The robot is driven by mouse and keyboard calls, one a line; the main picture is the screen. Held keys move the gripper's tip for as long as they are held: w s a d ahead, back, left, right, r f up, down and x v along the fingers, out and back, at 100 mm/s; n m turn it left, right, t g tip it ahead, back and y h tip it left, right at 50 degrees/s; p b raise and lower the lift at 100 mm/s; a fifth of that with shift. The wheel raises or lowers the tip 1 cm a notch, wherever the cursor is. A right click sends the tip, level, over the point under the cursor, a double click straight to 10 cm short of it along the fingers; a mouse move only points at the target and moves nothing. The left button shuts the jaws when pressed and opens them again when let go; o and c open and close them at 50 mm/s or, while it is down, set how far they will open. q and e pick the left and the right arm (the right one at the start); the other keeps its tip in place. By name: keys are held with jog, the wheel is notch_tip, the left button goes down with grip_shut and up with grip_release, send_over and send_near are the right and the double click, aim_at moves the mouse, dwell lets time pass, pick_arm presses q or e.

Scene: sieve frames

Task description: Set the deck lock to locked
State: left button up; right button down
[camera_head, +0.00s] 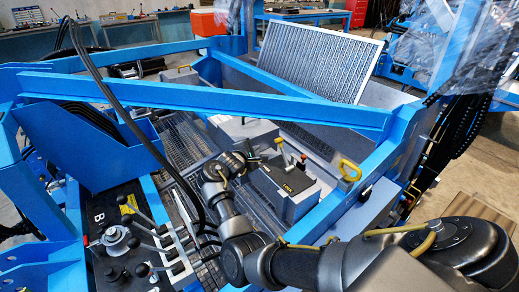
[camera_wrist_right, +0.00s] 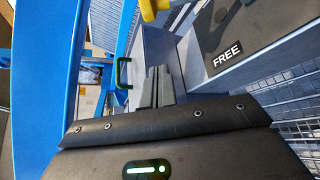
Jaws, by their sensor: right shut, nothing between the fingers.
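The deck lock appears to be the grey box with a dark top (camera_head: 283,184) in the middle of the head view. Small yellow lettering on it is too small to read there. A short pale lever with a red knob (camera_head: 280,143) stands at its back edge. In the right wrist view a grey box carries a FREE label (camera_wrist_right: 226,57). My right gripper (camera_head: 257,160) is just left of the box's dark top, apart from the lever as far as I can tell. Its fingers (camera_wrist_right: 156,84) are shut and empty, beside the labelled box. My left gripper is not in view.
A yellow handle (camera_head: 349,170) stands right of the box. Blue frame beams (camera_head: 220,100) cross above and behind. A control panel with several black-knobbed levers (camera_head: 130,238) is at lower left. A tilted sieve screen (camera_head: 316,60) stands behind.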

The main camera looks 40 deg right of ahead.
aim_at(283, 152)
jog(key=b+x, duration=0.1)
jog(key=x, duration=0.7)
jog(key=shift+s+d+r+p, duration=0.1)
jog(key=shift+s+r+p, duration=0.2)
jog(key=shift+p, duration=0.15)
jog(key=shift+s+d+r+p, duration=0.15)
jog(key=shift+s+r+p, duration=0.25)
jog(key=shift+s, duration=0.25)
jog(key=shift+s+d+r, duration=0.1)
jog(key=shift+s+r, duration=0.3)
jog(key=shift+s, duration=0.1)
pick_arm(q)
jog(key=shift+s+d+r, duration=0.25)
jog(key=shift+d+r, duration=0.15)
pick_arm(e)
jog(key=shift+s+d, duration=0.1)
jog(key=shift+s, duration=0.05)
